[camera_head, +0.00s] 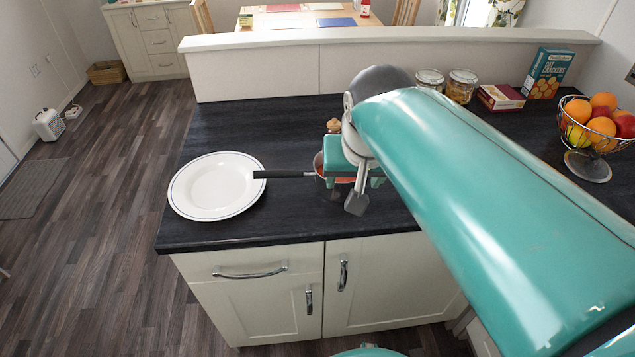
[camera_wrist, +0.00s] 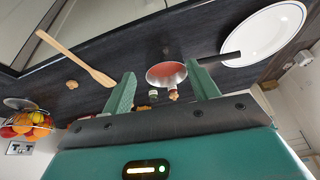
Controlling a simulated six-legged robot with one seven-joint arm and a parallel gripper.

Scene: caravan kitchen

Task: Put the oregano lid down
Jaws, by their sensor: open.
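My gripper (camera_wrist: 160,70) is open, its two green fingers spread with nothing seen between the tips. In the head view my gripper (camera_head: 352,182) is above the worktop, partly in front of a small pan (camera_head: 318,164). The pan (camera_wrist: 166,75), with red contents, shows beyond my fingers in the wrist view. A small brown, cork-like piece (camera_wrist: 72,84) lies on the worktop, apart from my gripper; it may be the oregano lid. Two small jars (camera_wrist: 153,95) (camera_wrist: 173,94) are beside the pan, partly hidden by my gripper; their labels are unreadable.
A white plate (camera_head: 218,185) lies left of the pan, whose black handle reaches its rim. A wooden spatula (camera_wrist: 78,59) lies on the dark worktop (camera_head: 262,112). Glass jars (camera_head: 461,86), boxes (camera_head: 500,97) and a fruit basket (camera_head: 588,166) stand to the right. A low wall (camera_head: 258,72) bounds the back.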

